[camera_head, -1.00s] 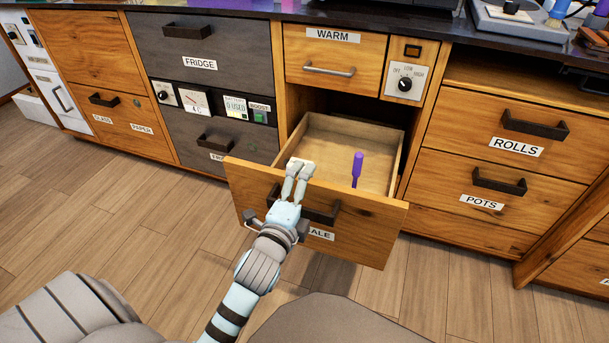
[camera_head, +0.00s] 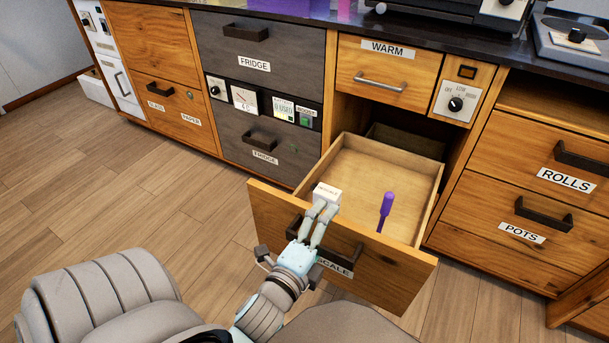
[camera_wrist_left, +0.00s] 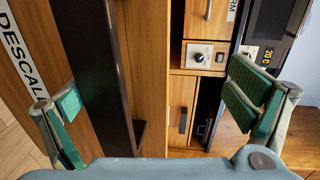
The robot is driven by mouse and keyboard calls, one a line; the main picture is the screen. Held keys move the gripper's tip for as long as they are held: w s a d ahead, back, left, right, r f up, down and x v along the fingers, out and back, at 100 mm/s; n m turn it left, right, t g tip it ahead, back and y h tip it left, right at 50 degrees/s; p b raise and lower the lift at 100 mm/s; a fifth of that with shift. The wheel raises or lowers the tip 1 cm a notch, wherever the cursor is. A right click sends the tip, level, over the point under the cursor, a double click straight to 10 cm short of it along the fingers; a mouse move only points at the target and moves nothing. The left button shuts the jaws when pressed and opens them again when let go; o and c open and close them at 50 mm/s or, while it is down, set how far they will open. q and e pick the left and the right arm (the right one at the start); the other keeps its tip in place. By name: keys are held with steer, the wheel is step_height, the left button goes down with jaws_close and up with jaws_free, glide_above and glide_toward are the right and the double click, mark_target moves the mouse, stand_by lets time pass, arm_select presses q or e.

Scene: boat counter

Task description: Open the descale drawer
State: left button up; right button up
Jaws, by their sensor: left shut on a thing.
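The descale drawer (camera_head: 395,275) is a wooden drawer below the warm drawer, and it stands well out of the cabinet. Its label (camera_head: 335,268) is partly hidden behind my left gripper. Its dark bar handle (camera_head: 345,251) crosses the front; in the left wrist view the handle (camera_wrist_left: 97,80) runs between the two green-padded fingers. My left gripper (camera_head: 322,208) reaches over the drawer front and is shut on this handle. My right gripper is not in view.
A small white box (camera_head: 327,192) shows just beyond my left fingertips. The warm drawer (camera_head: 388,75), fridge drawers (camera_head: 255,45) and pots drawer (camera_head: 510,205) are shut. Wooden floor (camera_head: 150,215) lies free at left.

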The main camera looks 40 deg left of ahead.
arm_select(q)
steer(key=shift+v, duration=0.8)
steer(key=shift+c, duration=0.3)
steer(key=v, duration=0.6)
steer(key=c, duration=0.6)
steer(key=shift+s+b, duration=0.3)
steer(key=shift+s, duration=0.1)
steer(key=shift+d, duration=0.1)
